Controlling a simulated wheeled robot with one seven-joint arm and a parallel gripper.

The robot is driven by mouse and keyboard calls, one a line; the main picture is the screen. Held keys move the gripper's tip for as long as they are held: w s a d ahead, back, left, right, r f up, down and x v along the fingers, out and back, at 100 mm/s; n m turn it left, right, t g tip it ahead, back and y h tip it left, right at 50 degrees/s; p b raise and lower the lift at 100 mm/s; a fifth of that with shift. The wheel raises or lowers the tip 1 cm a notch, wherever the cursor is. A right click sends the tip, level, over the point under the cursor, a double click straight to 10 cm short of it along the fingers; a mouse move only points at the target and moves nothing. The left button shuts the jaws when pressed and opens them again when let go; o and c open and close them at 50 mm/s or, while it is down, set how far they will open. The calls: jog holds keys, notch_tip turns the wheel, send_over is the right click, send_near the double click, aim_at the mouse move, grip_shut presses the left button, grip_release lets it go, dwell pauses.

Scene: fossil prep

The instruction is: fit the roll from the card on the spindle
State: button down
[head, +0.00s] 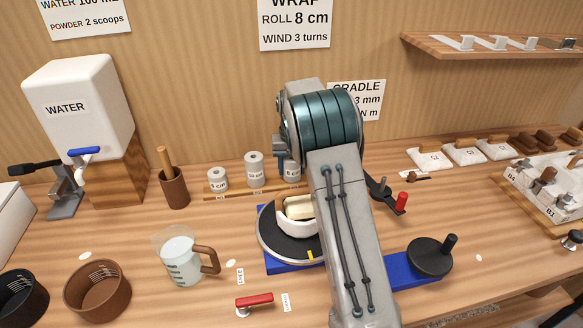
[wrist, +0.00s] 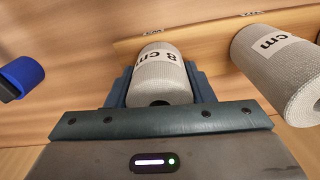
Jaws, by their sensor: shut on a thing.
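The card (head: 294,18) on the back wall reads "ROLL 8 cm" and "WIND 3 turns". My gripper (wrist: 160,85) is shut on a pale grey roll labelled 8 cm (wrist: 160,68), its two fingers on either side. In the head view this roll (head: 291,171) is partly hidden by my gripper, at the right end of the wooden rack (head: 238,190). I cannot tell whether it is clear of the rack. A dark bracket with a grey post and red handle (head: 401,203) is right of my arm; I cannot tell for certain whether it is the spindle.
Two more rolls, the left one (head: 217,179) and the middle one (head: 254,169), stand on the rack. A turntable (head: 276,241) holding a white ring is partly behind my arm. A black crank wheel (head: 430,257) stands to the right. A jug (head: 183,262) stands left.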

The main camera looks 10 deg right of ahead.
jog(key=shift+r+p, duration=0.4)
jog(key=shift+r, duration=0.25)
jog(key=shift+r, duration=0.1)
jog(key=shift+r+p, duration=2.3)
jog(key=shift+r, duration=0.85)
notch_tip(320, 180, up, 5)
jog(key=p, duration=0.3)
jog(key=shift+p, duration=0.3)
jog(key=shift+a+f, duration=0.1)
